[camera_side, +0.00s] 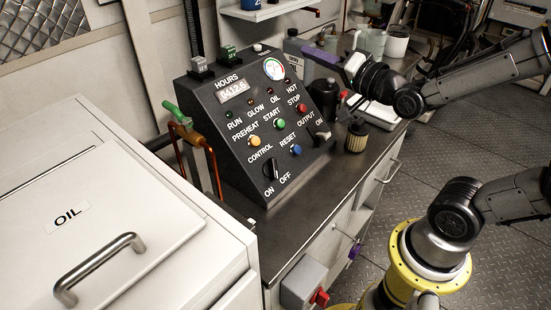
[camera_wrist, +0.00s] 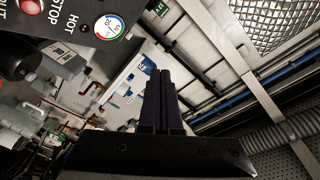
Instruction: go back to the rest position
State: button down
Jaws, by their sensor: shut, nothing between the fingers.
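My gripper (camera_side: 322,57) is at the upper right of the control panel (camera_side: 216,101) in the side view, in the air over the back of the counter. In the wrist view its two dark fingers (camera_wrist: 160,76) are together and empty, pointing up the picture. The arm reaches in from the right. The panel carries an hours display, lamps, colored buttons, switches and a round gauge (camera_side: 274,69). The gauge also shows at the top of the wrist view (camera_wrist: 108,25). I see no contact between the fingers and the panel, though the side view shows the fingertips small and dark.
A dark bottle and a ribbed filter (camera_side: 356,137) stand on the counter (camera_side: 315,200) right of the panel. Pitchers (camera_side: 396,42) stand behind. A white oil cabinet (camera_side: 120,215) fills the left front. A grey box with a red knob (camera_side: 319,297) sits on the counter's front. Open floor lies right.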

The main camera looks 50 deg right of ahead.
jog(key=s+a+f+n+g, duration=0.1)
jog(key=s+f+n+g, duration=0.2)
jog(key=s, duration=0.3)
jog(key=s+a+f+n+g+y, duration=0.1)
jog(key=s+a+f+n+g, duration=0.1)
jog(key=s+n+g, duration=0.3)
jog(key=s+a+f+n+g+y, duration=0.1)
jog(key=s+f+n+g, duration=0.2)
jog(key=s, duration=0.5)
jog(key=shift+s+a+f+n+g, duration=0.25)
jog(key=shift+s+n+g, duration=0.2)
jog(key=shift+g, duration=0.25)
dwell(0.3)
